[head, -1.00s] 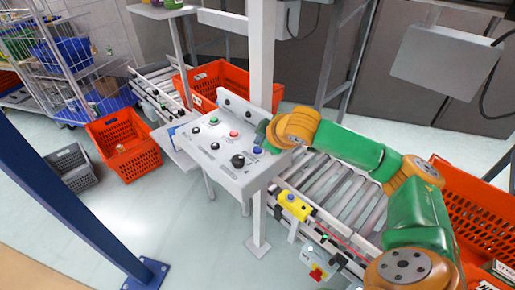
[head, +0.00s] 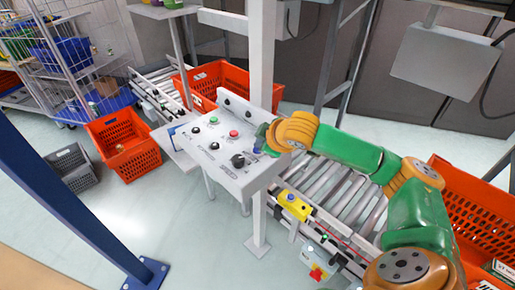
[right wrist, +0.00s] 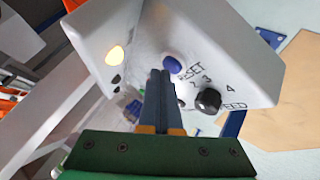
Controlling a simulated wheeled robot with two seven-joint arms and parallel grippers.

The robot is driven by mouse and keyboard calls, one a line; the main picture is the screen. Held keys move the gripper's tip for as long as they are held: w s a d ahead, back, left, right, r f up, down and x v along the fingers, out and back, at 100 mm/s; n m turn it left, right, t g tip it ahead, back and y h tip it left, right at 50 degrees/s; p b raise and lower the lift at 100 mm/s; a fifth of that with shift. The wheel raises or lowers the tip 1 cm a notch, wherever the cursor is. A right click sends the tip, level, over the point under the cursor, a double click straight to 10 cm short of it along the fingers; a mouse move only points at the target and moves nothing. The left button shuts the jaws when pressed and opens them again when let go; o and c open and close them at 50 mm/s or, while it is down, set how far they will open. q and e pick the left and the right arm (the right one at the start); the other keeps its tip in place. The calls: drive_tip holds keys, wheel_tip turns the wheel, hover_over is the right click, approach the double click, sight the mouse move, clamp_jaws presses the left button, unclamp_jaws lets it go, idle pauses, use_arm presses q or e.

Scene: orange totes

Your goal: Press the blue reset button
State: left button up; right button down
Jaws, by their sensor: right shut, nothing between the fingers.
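The grey control panel (head: 213,165) stands on a post in the head view. The blue reset button (right wrist: 173,63) shows clearly in the right wrist view, beside the printed word RESET. In the head view the right gripper (head: 262,136) is over the panel's right end. My left gripper is not in view.
A black speed knob (right wrist: 208,100) and a lit button (right wrist: 115,54) sit near the blue button. A red button (head: 234,134) is farther left on the panel. A roller conveyor (head: 335,190), a yellow box (head: 295,205) and an orange tote (head: 125,145) surround the panel.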

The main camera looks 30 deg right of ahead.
drive_tip(key=shift+f, duration=0.4)
idle(0.5)
drive_tip(key=shift+r+p, duration=0.9)
drive_tip(key=shift+p, duration=0.15)
wheel_tip(320, 180, up, 5)
drive_tip(key=p, duration=0.6)
drive_tip(key=shift+r, duration=0.15)
